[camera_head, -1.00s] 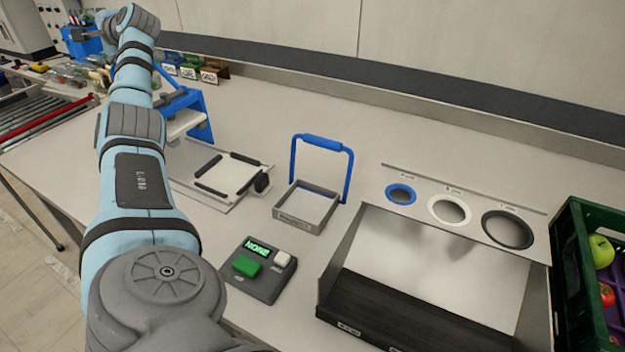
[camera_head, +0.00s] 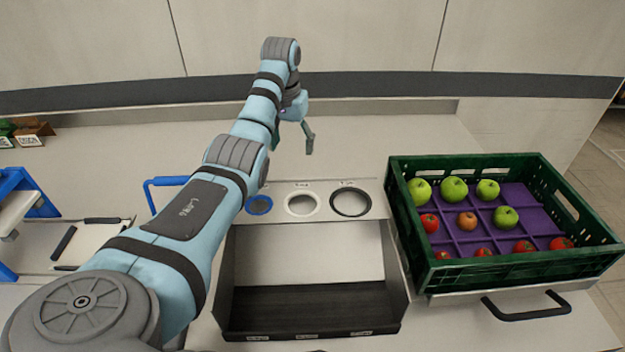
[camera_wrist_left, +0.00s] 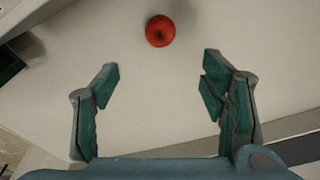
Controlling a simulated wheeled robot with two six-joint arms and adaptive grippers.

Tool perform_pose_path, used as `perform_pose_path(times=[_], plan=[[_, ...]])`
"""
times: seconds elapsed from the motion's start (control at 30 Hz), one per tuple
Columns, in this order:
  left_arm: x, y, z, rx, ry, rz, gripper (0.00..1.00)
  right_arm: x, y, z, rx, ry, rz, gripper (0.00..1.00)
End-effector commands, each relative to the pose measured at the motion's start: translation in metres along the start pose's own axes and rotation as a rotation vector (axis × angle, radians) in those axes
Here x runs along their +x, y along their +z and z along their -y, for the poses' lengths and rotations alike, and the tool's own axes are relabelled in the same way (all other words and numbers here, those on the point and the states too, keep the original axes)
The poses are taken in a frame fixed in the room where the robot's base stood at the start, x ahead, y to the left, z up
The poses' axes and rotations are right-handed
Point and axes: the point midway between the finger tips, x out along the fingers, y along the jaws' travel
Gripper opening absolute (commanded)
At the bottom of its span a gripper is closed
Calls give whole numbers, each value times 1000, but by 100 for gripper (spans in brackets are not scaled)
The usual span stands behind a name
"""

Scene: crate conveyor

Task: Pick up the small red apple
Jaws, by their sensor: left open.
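A small red apple (camera_wrist_left: 160,31) lies on a pale, flat surface in the left wrist view. It is ahead of my left gripper (camera_wrist_left: 159,78), whose two fingers are spread with nothing between them; the apple is beyond the fingertips. In the head view, my left gripper (camera_head: 308,140) hangs over the counter behind the round holes, partly hidden by its own arm. I cannot make out this apple on the counter there. A green crate (camera_head: 398,218) at the right holds other fruit, including a small reddish fruit (camera_head: 467,221) and a red one (camera_head: 430,222).
Several green apples (camera_head: 454,190) sit in the crate's purple insert. A sorting plate with three round holes (camera_head: 302,204) and a dark-fronted chute (camera_head: 300,312) stand left of the crate. A blue handle (camera_head: 165,182) is partly behind my arm.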

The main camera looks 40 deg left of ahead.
Motion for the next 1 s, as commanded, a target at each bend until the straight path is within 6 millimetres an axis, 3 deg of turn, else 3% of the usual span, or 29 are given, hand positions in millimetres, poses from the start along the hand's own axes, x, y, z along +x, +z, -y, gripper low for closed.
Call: perform_pose_path(times=[0.3,0.47,0.7,0.93,1.0], plan=[[75,4,-7,4,9,15,66,8,0,1,0,0,-1,38],[97,3,-7,5,8,12,66,12,0,1,0,0,-2,38],[142,7,-4,5,9,12,66,27,1,2,0,0,-3,38],[145,6,-4,6,7,9,66,26,1,2,0,0,-3,38],[145,6,-4,6,7,9,58,26,1,2,0,0,-3,38]])
